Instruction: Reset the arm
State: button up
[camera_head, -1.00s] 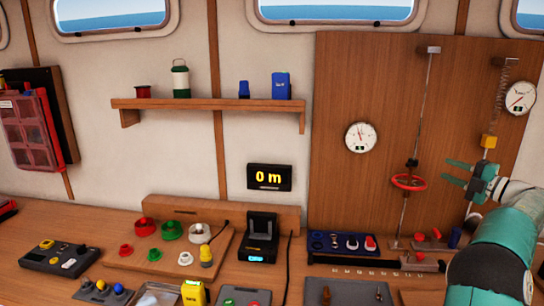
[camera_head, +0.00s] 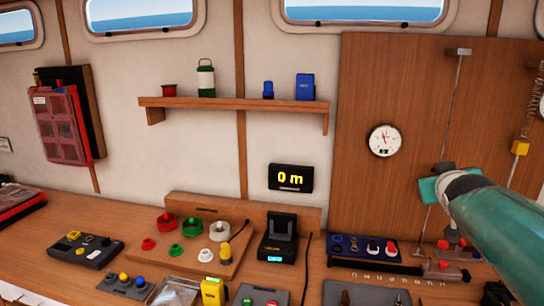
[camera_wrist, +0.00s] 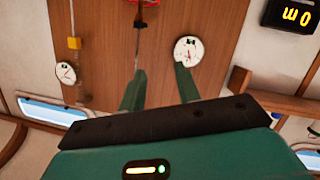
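My teal arm reaches in from the right in the head view, in front of the wooden wall panel (camera_head: 370,80). My gripper shows in the wrist view (camera_wrist: 159,70), with its two teal fingers apart and nothing between them. In the head view the arm mostly hides the gripper, and its fingertips are not clear. The wrist view is upside down and faces the panel, with a round white dial (camera_wrist: 188,51) beyond the right finger. The same dial (camera_head: 385,140) hangs left of my arm in the head view.
A wooden bench holds a tan board (camera_head: 190,257), a black device (camera_head: 278,238) and a blue tray (camera_head: 345,245). A shelf (camera_head: 240,104) carries a lantern (camera_head: 205,78) and blue items. Free air lies left of my arm.

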jog(key=s+a+f+g+y, duration=0.3)
jog(key=s+a+f+g, duration=0.1)
jog(key=s+a+f, duration=0.5)
jog(key=s+a+f+g+y, duration=0.2)
jog(key=s+a+f+g, duration=0.2)
jog(key=s+a+f, duration=0.6)
jog(key=s+a, duration=0.4)
jog(key=shift+s+y, duration=0.3)
jog(key=shift+y, duration=0.1)
